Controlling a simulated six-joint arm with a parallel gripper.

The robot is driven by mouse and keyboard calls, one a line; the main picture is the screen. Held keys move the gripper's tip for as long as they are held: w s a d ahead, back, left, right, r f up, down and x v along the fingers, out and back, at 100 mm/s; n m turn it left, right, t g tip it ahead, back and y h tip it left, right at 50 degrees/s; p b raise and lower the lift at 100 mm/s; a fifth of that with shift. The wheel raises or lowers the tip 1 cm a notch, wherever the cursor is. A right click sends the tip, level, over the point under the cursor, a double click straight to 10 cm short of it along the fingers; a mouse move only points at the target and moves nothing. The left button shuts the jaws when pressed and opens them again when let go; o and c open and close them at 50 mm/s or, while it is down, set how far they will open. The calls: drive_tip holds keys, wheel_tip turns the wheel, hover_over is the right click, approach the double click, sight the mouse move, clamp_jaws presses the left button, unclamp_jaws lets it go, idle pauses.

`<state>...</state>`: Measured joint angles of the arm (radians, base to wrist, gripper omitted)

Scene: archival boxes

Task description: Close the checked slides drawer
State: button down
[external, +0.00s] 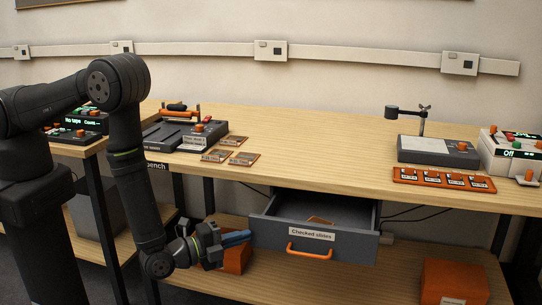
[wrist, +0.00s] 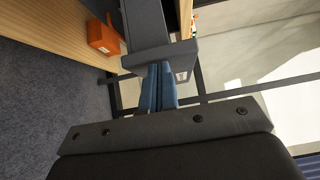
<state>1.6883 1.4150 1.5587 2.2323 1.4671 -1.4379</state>
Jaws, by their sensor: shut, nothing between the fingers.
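The checked slides drawer (external: 275,228) is a grey drawer under the bench top, pulled open. Its front has a white "Checked slides" label (external: 312,234) and an orange handle (external: 309,252). An orange-brown item (external: 320,220) shows inside, partly hidden by the front. My gripper (external: 249,234) has blue fingers, shut and empty, at the left end of the drawer front, below the bench top. In the wrist view the shut fingertips (wrist: 158,66) point at a grey panel (wrist: 146,25), which looks like part of the drawer. I cannot tell whether they touch it.
An orange box (external: 236,262) stands on the lower shelf behind my gripper; another (external: 455,283) is at the right. Slide cards (external: 230,150), a grey device (external: 438,151) and an orange tray (external: 400,180) sit on the bench top. A dark bench leg (external: 106,225) stands left of my forearm.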

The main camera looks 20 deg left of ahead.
drive_tip(key=w, duration=1.8)
drive_tip(key=shift+r, duration=0.15)
drive_tip(key=s+a, duration=0.7)
drive_tip(key=s, duration=0.5)
drive_tip(key=shift+w, duration=0.1)
